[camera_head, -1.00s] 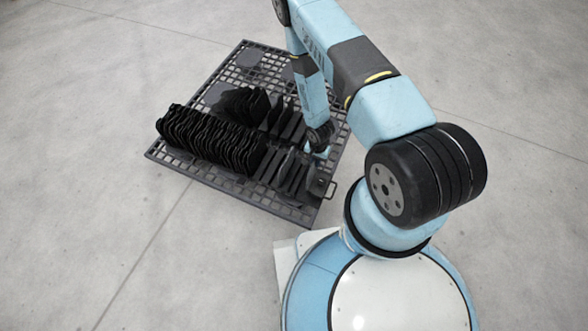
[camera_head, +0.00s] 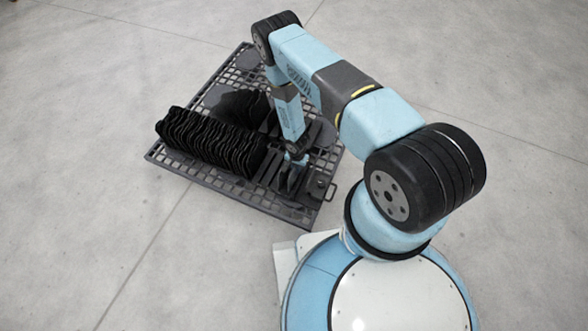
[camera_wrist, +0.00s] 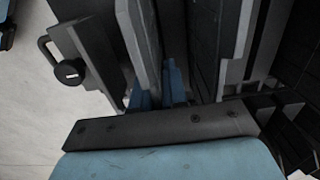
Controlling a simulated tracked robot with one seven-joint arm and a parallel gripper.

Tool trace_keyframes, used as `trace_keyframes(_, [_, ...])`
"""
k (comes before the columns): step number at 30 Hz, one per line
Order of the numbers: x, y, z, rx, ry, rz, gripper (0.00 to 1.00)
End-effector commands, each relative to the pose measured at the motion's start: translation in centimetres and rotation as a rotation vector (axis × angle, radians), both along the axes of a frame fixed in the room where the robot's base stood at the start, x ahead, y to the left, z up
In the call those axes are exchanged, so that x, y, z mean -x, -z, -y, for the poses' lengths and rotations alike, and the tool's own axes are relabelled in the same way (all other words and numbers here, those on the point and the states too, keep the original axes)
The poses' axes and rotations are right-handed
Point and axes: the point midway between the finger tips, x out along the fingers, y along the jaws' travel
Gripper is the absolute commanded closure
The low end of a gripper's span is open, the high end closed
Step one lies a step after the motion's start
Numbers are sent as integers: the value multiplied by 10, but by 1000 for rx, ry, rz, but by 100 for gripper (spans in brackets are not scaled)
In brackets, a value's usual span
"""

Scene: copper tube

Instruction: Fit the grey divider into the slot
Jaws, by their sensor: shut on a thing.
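In the wrist view, my gripper (camera_wrist: 158,98) has its blue fingers closed at the near edge of a grey divider (camera_wrist: 140,42). The divider stands on edge and runs away from my gripper. In the head view, my gripper (camera_head: 296,160) is low over the near right part of the dark grid rack (camera_head: 180,164). A grey plate (camera_head: 287,181) shows just below it; I take this as the divider. The slot cannot be told clearly; the divider's lower edge is hidden.
A row of black wavy plates (camera_head: 205,140) stands along the rack's left side. In the wrist view, grey and black upright plates (camera_wrist: 238,45) stand close on the right, and a block with a handle (camera_wrist: 68,68) is at the left. Bare floor surrounds the rack.

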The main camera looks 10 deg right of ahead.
Motion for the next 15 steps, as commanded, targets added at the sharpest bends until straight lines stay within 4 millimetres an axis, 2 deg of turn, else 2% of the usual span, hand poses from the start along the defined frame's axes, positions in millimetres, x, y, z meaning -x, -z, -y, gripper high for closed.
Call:
trace_keyframes(3, [0, 7, 0, 0, 0, 0, 100])
trace_keyframes(14, [0, 10, 0, 0, 0, 0, 100])
trace_keyframes(15, [0, 10, 0, 1, 0, 1, 83])
